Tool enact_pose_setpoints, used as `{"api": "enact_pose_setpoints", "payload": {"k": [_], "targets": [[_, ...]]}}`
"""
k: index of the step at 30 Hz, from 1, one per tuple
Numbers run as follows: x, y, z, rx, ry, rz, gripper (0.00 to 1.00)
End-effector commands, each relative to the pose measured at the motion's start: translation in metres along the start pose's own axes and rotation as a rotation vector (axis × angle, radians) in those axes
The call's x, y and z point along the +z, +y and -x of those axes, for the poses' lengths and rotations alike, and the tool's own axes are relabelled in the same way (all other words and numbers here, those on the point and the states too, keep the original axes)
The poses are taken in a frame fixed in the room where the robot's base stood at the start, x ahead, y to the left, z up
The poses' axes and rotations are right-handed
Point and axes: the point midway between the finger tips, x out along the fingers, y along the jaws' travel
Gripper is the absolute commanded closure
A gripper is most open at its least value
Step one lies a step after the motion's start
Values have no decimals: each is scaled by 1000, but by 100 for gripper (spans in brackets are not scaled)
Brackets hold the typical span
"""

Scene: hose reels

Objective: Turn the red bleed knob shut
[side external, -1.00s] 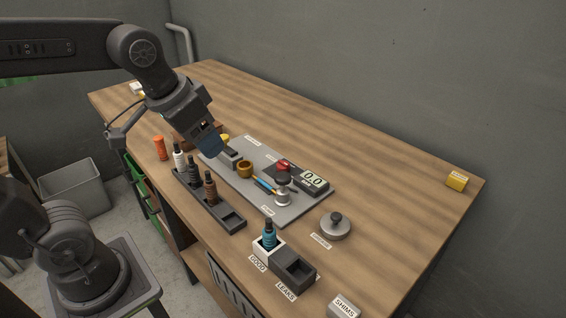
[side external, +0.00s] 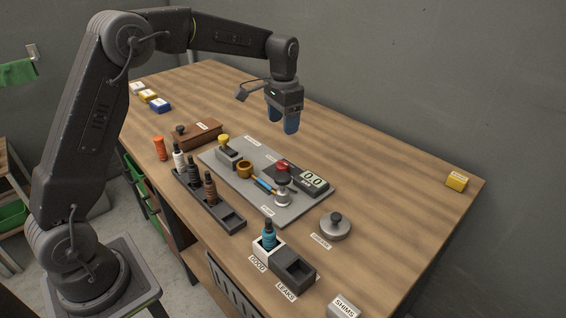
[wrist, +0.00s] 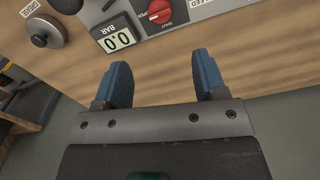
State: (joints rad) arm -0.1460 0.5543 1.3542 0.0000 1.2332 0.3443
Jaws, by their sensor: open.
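The red bleed knob (side external: 283,166) sits on a dark block beside the gauge (side external: 313,179), which reads 0.0, on the grey plate. My gripper (side external: 283,122) is above the table behind the plate, clear of the knob. Its blue fingers (wrist: 165,82) are spread with nothing between them.
A grey plate (side external: 232,182) carries a yellow-topped knob, a brass cup and a metal fitting. A dark rack (side external: 222,216) holds several bottles. White and dark bins (side external: 294,268) and a round metal weight (side external: 335,227) are in front.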

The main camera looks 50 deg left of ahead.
Motion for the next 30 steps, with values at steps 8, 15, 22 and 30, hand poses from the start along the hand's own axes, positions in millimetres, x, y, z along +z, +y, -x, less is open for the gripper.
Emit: {"api": "enact_pose_setpoints", "payload": {"k": [8,15,22,30], "targets": [[1,1,-49,2,-5,1,35],[1,1,-96,2,-2,0,35],[1,1,-125,2,0,0,35],[0,0,-132,1,2,0,35]]}}
